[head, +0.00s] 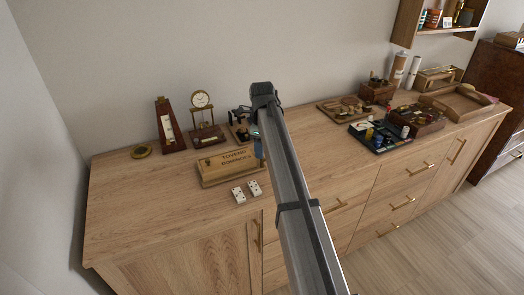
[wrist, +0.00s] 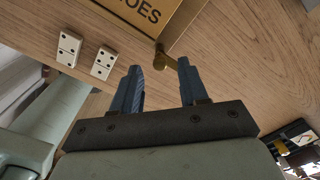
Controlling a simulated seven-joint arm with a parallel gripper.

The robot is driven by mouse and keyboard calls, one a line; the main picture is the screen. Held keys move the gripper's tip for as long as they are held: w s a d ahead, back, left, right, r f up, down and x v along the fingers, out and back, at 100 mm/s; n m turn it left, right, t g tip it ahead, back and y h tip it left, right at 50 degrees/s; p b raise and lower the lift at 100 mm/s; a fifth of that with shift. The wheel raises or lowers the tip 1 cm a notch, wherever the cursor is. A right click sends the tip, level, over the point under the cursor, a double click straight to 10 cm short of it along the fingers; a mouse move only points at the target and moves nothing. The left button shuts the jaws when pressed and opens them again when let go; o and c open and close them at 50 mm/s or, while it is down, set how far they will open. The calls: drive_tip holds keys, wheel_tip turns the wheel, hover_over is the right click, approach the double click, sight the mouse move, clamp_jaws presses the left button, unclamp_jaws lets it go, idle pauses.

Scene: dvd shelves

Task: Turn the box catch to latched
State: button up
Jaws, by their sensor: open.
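The wooden domino box (head: 226,172) lies on the sideboard top, with lettering on its upper face. In the wrist view its lettered corner (wrist: 150,12) shows at the top. A small brass catch (wrist: 160,56) sits at that corner of the box. My gripper (wrist: 159,67) is open, with one blue-grey finger on either side of the catch and the tips close to it. I cannot tell whether either finger touches it. In the head view the arm hides that end of the box and most of the gripper (head: 259,152).
Two white dominoes (head: 246,191) lie in front of the box. A metronome (head: 170,126) and a small clock (head: 203,112) stand behind it. A dark game tray (head: 379,138) and a wooden chest (head: 417,120) are to the right. The sideboard's left front is clear.

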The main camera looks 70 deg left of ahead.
drive_tip(key=shift+f, duration=0.8)
clamp_jaws()
